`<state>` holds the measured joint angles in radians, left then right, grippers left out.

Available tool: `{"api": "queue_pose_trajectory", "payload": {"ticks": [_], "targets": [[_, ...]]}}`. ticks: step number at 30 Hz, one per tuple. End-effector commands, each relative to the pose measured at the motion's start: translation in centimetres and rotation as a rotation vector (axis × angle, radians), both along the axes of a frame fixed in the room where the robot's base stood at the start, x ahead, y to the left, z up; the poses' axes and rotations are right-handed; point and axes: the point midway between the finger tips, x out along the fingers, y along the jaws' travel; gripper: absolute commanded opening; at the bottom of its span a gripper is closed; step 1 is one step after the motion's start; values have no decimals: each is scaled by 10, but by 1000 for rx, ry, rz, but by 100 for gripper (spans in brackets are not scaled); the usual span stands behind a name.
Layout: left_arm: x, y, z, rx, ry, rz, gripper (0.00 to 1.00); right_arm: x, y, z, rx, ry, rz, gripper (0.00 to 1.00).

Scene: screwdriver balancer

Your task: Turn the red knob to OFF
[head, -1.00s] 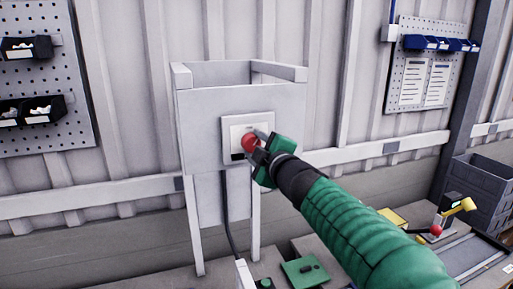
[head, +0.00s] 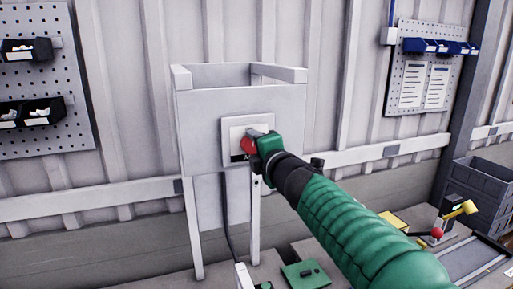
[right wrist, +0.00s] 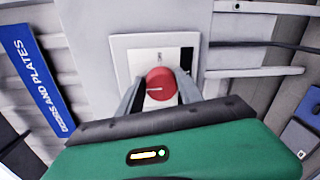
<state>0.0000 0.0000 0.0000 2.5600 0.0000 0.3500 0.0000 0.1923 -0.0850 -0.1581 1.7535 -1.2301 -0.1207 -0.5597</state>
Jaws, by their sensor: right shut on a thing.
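The red knob (head: 249,145) sits on a white plate (head: 236,131) on the front of a grey box on the wall stand. My right gripper (head: 257,141) reaches it from the right and is shut on it. In the right wrist view the red knob (right wrist: 161,84) lies between the two grey fingers, one on each side, with a thin pale mark on its face. A black patch shows at the upper right of the plate in that view. The gripper hides the knob's right side in the head view. My left gripper is not in view.
The grey box (head: 203,107) stands on legs before a corrugated wall. A green block (head: 305,273) and a lever with a red ball (head: 437,233) are on the bench below. Dark bins (head: 485,190) stand at the right. A blue sign (right wrist: 36,80) shows in the right wrist view.

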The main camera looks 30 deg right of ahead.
Motion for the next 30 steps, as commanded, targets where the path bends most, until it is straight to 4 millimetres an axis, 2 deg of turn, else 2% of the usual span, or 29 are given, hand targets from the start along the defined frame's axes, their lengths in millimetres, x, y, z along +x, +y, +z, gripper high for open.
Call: {"api": "queue_pose_trajectory", "payload": {"ticks": [1, 14, 15, 19, 30], "targets": [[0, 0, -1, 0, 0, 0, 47, 1, 1, -7, -4, 13, 1, 2], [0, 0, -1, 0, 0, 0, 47, 2, 1, -9, -14, 18, 1, 2], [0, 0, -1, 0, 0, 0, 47, 2, 1, -9, -14, 18, 1, 45], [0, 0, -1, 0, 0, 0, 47, 1, 1, -7, -14, 16, 1, 62], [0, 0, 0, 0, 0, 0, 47, 1, 1, -3, -13, 8, 1, 64]]}}
